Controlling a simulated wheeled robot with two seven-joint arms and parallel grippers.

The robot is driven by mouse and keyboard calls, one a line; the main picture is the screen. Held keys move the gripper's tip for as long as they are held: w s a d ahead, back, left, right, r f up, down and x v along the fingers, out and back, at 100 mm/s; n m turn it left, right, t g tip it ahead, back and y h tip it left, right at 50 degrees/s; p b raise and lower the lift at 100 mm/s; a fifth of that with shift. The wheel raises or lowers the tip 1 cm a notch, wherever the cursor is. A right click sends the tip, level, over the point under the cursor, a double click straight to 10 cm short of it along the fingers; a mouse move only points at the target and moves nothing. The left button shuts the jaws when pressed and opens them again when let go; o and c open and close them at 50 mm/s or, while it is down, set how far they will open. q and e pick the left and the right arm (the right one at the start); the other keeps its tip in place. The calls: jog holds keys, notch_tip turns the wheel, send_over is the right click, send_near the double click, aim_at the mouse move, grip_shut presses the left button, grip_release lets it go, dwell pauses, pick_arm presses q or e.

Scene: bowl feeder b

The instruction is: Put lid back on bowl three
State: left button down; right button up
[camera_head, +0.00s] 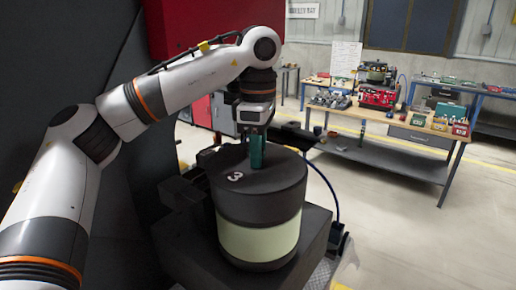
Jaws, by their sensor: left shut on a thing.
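Bowl three (258,240) is a round drum with a pale green band, standing on a dark machine base. A dark grey lid (280,178) marked with a white 3 lies over its top; from here it looks level, and I cannot tell whether it is fully seated. My left gripper (257,150) comes down from above and is shut on the teal upright handle (257,155) at the lid's middle. The fingertips partly hide the handle. My right gripper is not in view.
Dark brackets and a track (295,135) sit beside and behind the bowl. A blue hose (330,190) curves down at its right. A workbench (400,130) with red equipment and bins stands farther back right. The floor at right is clear.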

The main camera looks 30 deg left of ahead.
pick_arm(q)
jog(key=c, duration=1.1)
grip_release()
jog(key=shift+w+f, duration=0.1)
jog(key=shift+f, duration=0.05)
jog(key=shift+o, duration=0.2)
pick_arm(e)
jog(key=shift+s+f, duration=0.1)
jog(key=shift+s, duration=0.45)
pick_arm(q)
notch_tip(320, 180, up, 4)
jog(key=shift+f, duration=0.25)
notch_tip(320, 180, up, 9)
jog(key=p, duration=0.1)
jog(key=shift+p, duration=0.4)
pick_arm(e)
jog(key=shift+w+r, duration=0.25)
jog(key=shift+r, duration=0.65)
pick_arm(q)
jog(key=shift+f, duration=0.1)
